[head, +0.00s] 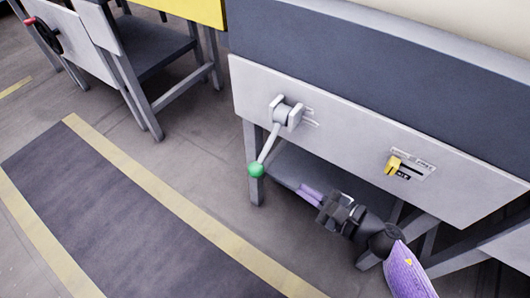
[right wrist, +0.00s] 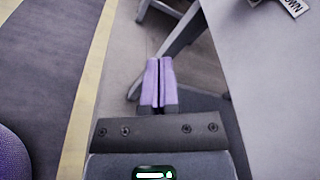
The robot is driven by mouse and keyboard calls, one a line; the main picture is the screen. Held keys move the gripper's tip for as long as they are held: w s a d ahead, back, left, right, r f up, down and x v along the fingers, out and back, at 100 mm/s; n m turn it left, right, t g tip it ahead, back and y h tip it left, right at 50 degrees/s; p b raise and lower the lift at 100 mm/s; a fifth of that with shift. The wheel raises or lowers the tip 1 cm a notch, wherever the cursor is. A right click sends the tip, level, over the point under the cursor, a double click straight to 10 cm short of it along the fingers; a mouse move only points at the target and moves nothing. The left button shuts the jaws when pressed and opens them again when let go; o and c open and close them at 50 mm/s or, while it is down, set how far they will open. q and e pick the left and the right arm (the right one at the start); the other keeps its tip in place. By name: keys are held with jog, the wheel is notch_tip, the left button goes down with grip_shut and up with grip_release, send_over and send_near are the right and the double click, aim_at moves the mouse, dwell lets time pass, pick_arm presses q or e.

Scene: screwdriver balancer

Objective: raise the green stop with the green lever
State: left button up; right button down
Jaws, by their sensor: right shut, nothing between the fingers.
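The green lever's ball knob (head: 256,170) is at the lower end of a grey rod (head: 270,142). The rod hangs down and a little left from a pivot bracket (head: 288,114) on the light grey front panel. My right gripper (head: 309,193) is in front of the bench, to the right of and a little below the knob in the head view, apart from it. Its purple fingers (right wrist: 158,82) are shut with nothing between them in the right wrist view. The green stop is not visible in either view. My left gripper is not in view.
A yellow slider switch (head: 393,165) with a label plate sits on the panel (head: 440,180) to the right. Bench legs and a lower shelf (head: 290,170) are behind my gripper. A second bench with a black handwheel (head: 42,36) stands at upper left. The floor mat (head: 130,210) is clear.

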aim_at(270, 142)
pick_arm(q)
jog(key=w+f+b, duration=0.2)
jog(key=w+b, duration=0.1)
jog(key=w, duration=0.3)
pick_arm(e)
jog(key=f+x, duration=0.1)
jog(key=x, duration=0.9)
pick_arm(q)
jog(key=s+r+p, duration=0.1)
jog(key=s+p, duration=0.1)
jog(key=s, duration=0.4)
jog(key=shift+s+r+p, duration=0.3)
jog(key=shift+p, duration=0.1)
pick_arm(e)
jog(key=s+r, duration=0.1)
jog(key=r, duration=0.1)
jog(key=s+a+r, duration=0.1)
jog(key=shift+s+r, duration=0.15)
jog(key=shift+r, duration=0.25)
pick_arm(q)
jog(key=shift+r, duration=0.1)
pick_arm(e)
jog(key=shift+r, duration=0.1)
